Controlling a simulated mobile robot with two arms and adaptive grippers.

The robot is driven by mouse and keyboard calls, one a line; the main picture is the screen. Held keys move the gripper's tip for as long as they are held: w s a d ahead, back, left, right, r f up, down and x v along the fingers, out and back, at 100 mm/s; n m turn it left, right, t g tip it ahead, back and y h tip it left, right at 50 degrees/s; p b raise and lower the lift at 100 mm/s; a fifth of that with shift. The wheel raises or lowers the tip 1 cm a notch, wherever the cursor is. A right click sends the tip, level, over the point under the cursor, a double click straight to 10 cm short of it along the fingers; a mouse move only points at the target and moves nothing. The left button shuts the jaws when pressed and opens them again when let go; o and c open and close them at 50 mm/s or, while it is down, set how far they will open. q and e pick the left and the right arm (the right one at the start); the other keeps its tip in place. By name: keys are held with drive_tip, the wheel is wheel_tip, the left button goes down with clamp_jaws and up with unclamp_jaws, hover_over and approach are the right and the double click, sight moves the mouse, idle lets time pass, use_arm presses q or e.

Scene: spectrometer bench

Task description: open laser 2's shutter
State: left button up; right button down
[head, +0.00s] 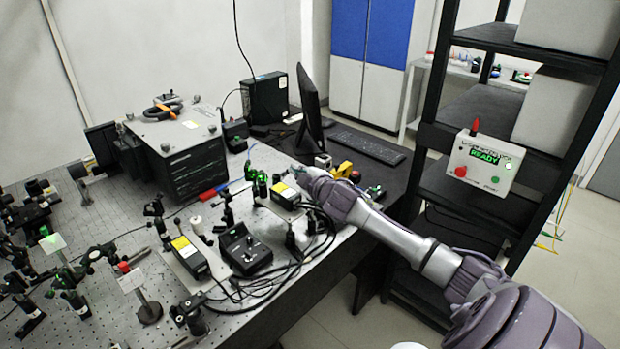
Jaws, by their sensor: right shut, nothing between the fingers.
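Two small laser heads with yellow labels sit on the optical table: one (191,257) at the front middle, one (284,194) further right. I cannot read which is laser 2, and no shutter can be made out clearly. My right gripper (297,171) is shut and empty. It appears just above and behind the right-hand laser head; I cannot tell whether it touches anything. Its arm reaches in from the lower right. A black control box (243,249) with small knobs or switches stands between the laser heads. My left gripper is out of view.
Posts and optics crowd the optical table (110,215), with cables at its front edge. A big black instrument (185,155) stands behind. A monitor (311,105) and keyboard (366,143) are at the back. A white box reading READY (484,158) is on the dark rack at right.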

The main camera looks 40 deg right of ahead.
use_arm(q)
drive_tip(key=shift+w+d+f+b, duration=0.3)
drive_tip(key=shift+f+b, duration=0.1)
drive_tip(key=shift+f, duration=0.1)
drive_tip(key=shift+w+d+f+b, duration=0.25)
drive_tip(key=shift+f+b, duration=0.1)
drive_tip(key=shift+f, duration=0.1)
use_arm(e)
drive_tip(key=s, duration=0.5)
drive_tip(key=shift+s+d+r, duration=0.25)
drive_tip(key=shift+s+r, duration=0.05)
drive_tip(key=shift+r, duration=0.05)
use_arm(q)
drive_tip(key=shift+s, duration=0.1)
use_arm(e)
drive_tip(key=shift+s+a, duration=0.1)
drive_tip(key=shift+a, duration=0.05)
